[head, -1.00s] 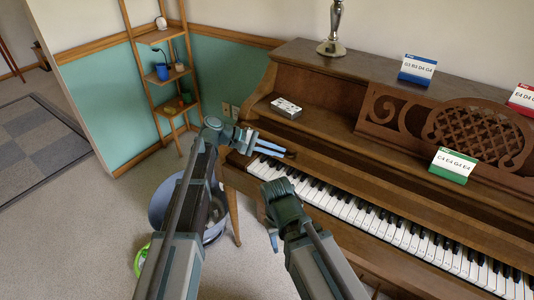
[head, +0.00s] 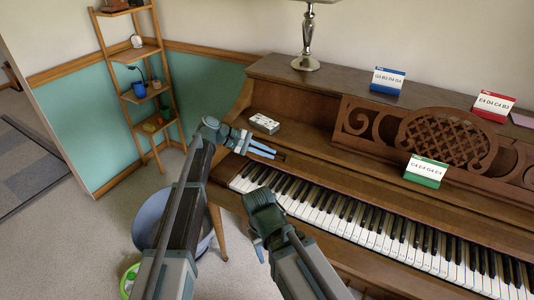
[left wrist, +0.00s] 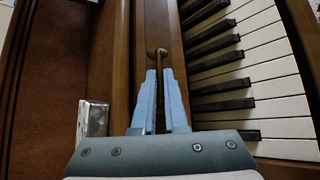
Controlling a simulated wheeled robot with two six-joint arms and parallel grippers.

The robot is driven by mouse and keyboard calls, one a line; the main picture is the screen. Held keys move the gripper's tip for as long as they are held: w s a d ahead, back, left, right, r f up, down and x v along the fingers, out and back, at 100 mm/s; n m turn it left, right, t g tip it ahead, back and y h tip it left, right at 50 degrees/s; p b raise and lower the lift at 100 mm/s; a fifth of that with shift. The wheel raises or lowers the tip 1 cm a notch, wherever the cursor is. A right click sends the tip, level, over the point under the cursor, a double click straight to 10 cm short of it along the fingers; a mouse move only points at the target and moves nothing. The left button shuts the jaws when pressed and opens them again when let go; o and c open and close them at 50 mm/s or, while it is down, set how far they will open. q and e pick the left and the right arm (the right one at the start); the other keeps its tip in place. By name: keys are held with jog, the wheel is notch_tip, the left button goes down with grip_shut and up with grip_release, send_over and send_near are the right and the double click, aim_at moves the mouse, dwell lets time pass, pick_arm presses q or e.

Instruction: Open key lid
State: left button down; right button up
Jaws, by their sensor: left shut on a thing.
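The brown wooden key lid (left wrist: 158,20) runs beside the keys in the left wrist view. A brass knob (left wrist: 157,52) stands on it. The white and black keys (head: 400,238) are exposed along the piano's front. My left gripper (head: 279,154) is at the left end of the piano, just behind the keys. In the left wrist view its blue fingers (left wrist: 160,88) are shut on the knob's stem. My right gripper (head: 259,250) hangs low in front of the piano, mostly hidden by its own arm, so its jaws cannot be judged.
A blue-grey bin (head: 150,215) is left of the piano.

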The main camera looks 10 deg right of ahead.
pick_arm(q)
jog(key=c, duration=1)
grip_release()
jog(key=shift+o, duration=0.2)
jog(key=shift+a, duration=0.1)
jog(key=p+v, duration=0.7)
jog(key=v, duration=0.7)
jog(key=s+d+f+m+g+y+p, duration=0.1)
jog(key=s+d+m+y+p, duration=0.15)
jog(key=s, duration=0.55)
jog(key=s+d+m+y+p, duration=0.1)
jog(key=s+m+y+p, duration=0.15)
jog(key=s, duration=0.55)
jog(key=s+a+m+y+p, duration=0.3)
jog(key=s+y, duration=0.1)
jog(key=s, duration=0.4)
jog(key=s+a+r+m+t+y+p, duration=0.1)
jog(key=s+a+m+y+p, duration=0.1)
jog(key=s, duration=0.6)
jog(key=shift+a+r+m+y+p, duration=0.35)
jog(key=shift+a+y+p, duration=0.4)
jog(key=shift+y, duration=0.35)
